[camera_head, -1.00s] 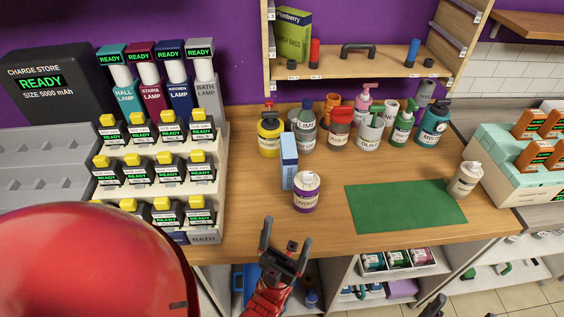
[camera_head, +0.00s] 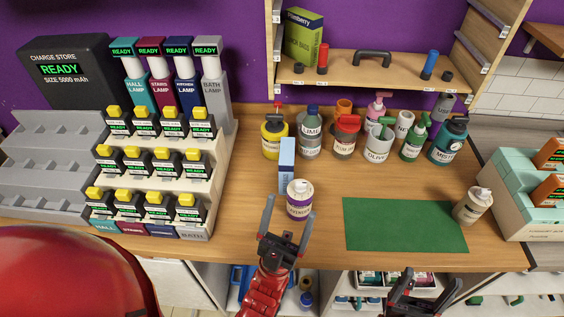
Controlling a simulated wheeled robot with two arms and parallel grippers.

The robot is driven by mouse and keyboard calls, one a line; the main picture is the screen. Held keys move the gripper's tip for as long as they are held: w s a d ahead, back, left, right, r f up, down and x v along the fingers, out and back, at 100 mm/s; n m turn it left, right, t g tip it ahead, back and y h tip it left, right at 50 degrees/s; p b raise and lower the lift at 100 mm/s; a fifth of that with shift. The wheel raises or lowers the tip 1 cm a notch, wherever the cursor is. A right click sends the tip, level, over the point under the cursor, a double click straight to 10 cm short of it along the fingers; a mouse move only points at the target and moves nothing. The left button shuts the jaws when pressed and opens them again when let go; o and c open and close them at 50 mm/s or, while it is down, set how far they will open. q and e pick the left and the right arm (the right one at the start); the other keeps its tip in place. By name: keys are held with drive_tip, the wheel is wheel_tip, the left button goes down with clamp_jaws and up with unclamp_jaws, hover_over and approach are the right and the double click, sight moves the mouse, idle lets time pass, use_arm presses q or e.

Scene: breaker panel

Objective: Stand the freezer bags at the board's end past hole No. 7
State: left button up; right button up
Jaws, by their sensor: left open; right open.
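The freezer bags look to be the green box (camera_head: 303,40), its lettering only partly legible, standing at the left end of the wooden board (camera_head: 350,73), a shelf with small number tags on its front edge. The tags are too small to read, so I cannot tell which hole is No. 7. On the board stand a red cylinder (camera_head: 323,55), a dark handle (camera_head: 373,56), a blue cylinder (camera_head: 430,63) and black knobs. My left gripper (camera_head: 289,212) is open and empty at the counter's front edge, by the purple-labelled jar. My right gripper (camera_head: 432,279) is open and empty, low in front of the counter.
Several bottles (camera_head: 377,142) crowd the counter below the board. A light blue box (camera_head: 286,163) and the jar (camera_head: 299,199) stand before my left gripper. A green mat (camera_head: 400,224) lies clear, with a white bottle (camera_head: 472,206) at its right. A charging rack (camera_head: 165,190) fills the left.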

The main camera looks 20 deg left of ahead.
use_arm(q)
drive_tip(key=w+d+r+n+g+y+p, duration=0.3)
drive_tip(key=w+d+r+g+y+p, duration=0.4)
drive_tip(key=w, duration=0.4)
drive_tip(key=n+g+y+p, duration=0.5)
drive_tip(key=g+p, duration=0.1)
drive_tip(key=g, duration=0.5)
approach(287, 153)
drive_tip(key=w+f+b, duration=0.1)
drive_tip(key=b, duration=0.8)
drive_tip(key=shift+f, duration=0.25)
drive_tip(key=w, duration=0.1)
drive_tip(key=w+a, duration=0.1)
drive_tip(key=w, duration=0.1)
drive_tip(key=shift+w+f+p, duration=0.1)
drive_tip(key=shift+w+p, duration=0.15)
drive_tip(key=shift+p, duration=0.1)
drive_tip(key=shift+w+a+f, duration=0.15)
drive_tip(key=shift+w+f, duration=0.05)
drive_tip(key=shift+w, duration=0.25)
drive_tip(key=shift+w+a+f+p, duration=0.15)
drive_tip(key=shift+w+p, duration=0.15)
drive_tip(key=shift+p, duration=0.15)
drive_tip(key=p+x, duration=0.2)
drive_tip(key=x, duration=0.2)
drive_tip(key=shift+s+a, duration=0.1)
drive_tip(key=shift+w+f, duration=0.25)
drive_tip(key=shift+f, duration=0.05)
clamp_jaws()
